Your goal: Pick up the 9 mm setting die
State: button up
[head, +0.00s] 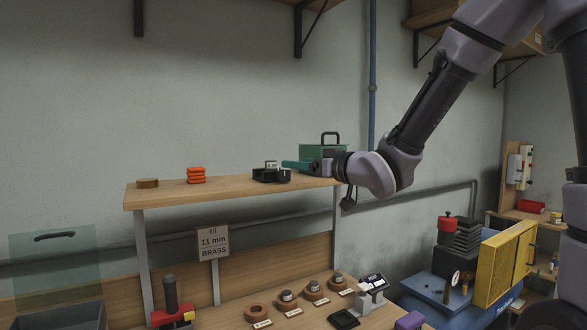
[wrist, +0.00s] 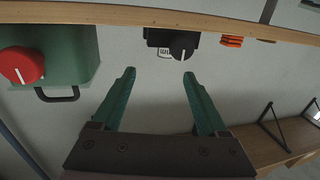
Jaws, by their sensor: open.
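I cannot read a 9 mm marking on any piece. A small grey piece with a light label (head: 271,164) sits at a black holder (head: 263,175) on the raised wooden shelf. In the wrist view, which looks upside down, the labelled piece (wrist: 164,53) shows beside a black round part (wrist: 183,47). On the bench below, several round wooden stands (head: 287,298) stand in a row with cards; some hold small grey pieces, and their lettering is too small to read. My gripper (head: 288,165), with teal fingers, is open and empty, just right of the black holder. Its fingertips (wrist: 159,74) are apart from the holder.
A green box with a handle (head: 320,152) stands behind my gripper; the wrist view shows its red knob (wrist: 22,66). An orange stack (head: 196,175) and a brown disc (head: 148,183) are left on the shelf (head: 230,187). A sign (head: 213,243) reads "KIT 11 mm BRASS".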

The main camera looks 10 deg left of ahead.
aim_at(275, 162)
jog(key=x, duration=0.6)
jog(key=shift+r, duration=0.1)
jog(key=x, duration=0.4)
jog(key=shift+s+a, duration=0.3)
jog(key=shift+a, duration=0.1)
jog(key=shift+w+a, duration=0.3)
grip_shut()
